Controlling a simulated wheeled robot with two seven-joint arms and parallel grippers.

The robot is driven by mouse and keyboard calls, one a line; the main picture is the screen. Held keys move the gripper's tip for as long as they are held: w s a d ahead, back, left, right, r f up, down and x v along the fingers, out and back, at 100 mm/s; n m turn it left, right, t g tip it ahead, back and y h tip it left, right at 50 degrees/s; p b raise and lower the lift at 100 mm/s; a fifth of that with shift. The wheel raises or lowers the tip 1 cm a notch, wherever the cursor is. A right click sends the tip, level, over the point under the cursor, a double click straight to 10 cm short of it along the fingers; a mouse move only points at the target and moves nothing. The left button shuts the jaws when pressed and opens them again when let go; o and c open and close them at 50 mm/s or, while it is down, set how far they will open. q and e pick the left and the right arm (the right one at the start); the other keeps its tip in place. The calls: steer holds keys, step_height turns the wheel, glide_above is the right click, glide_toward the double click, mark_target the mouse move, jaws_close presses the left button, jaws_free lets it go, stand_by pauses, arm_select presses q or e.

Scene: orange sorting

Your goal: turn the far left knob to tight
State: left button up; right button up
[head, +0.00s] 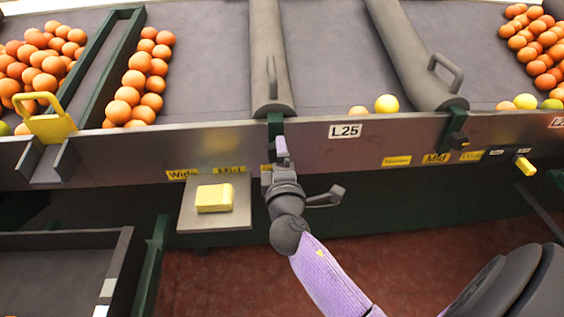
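A dark green bracket (275,125) sits on the front rail at the foot of the left grey divider arm (268,60). The knob there is mostly hidden by my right gripper (280,158), whose fingers are up against the rail just under the bracket. I cannot tell whether they are shut on the knob. Yellow labels reading Wide (181,174) and Mid (229,170) are left of the gripper. A third label beside them is mostly covered by it. The left divider arm points nearly straight back. My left gripper is not in view.
A second black knob (458,140) is on the rail at right, below an angled divider arm (410,52). A yellow block (214,198) lies on a small shelf (215,229) left of my gripper. Oranges (140,82) fill lanes at left. A yellow handle (525,165) juts out at right.

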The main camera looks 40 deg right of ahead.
steer(key=v, duration=0.9)
steer(key=shift+s, duration=0.15)
